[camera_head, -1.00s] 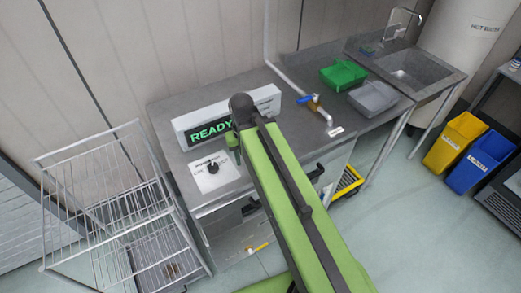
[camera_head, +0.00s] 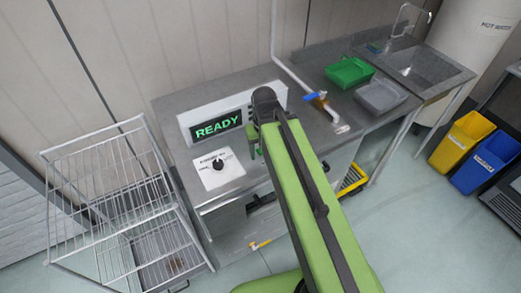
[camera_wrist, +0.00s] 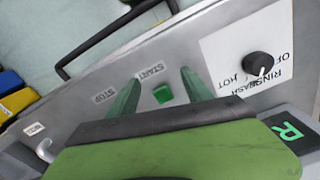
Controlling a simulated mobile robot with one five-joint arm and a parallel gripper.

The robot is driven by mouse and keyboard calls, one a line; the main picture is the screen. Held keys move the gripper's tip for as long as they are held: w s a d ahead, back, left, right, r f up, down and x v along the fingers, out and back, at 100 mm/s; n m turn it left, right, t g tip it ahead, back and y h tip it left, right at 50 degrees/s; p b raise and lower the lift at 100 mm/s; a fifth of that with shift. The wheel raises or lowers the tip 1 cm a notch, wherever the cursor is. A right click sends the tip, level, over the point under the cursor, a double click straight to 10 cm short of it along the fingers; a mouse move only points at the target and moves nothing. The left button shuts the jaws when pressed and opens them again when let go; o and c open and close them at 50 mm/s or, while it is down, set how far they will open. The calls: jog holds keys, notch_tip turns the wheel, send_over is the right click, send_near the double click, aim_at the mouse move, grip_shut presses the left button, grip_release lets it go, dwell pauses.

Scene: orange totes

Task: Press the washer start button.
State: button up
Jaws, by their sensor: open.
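The washer's top panel (camera_wrist: 215,75) fills much of the wrist view. On it, a small green square start button (camera_wrist: 162,93) sits beside the label START. My gripper (camera_wrist: 156,80) is open and empty, its two green fingers on either side of the button in the picture. Whether they touch the panel I cannot tell. The label STOP (camera_wrist: 103,96) lies left of the left finger; no stop button shows. In the head view my gripper (camera_head: 252,148) is over the washer, right of the lit READY display (camera_head: 218,126), and my arm hides the button.
A black knob (camera_wrist: 258,65) on a white plate is beside the start button. A handle bar (camera_wrist: 105,40) runs along the front. A tap (camera_head: 322,104), green tote (camera_head: 349,72) and grey tote (camera_head: 378,95) stand right. A wire rack (camera_head: 115,205) is left.

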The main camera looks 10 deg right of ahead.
grip_shut()
jog(key=shift+d, duration=0.1)
dwell(1.4)
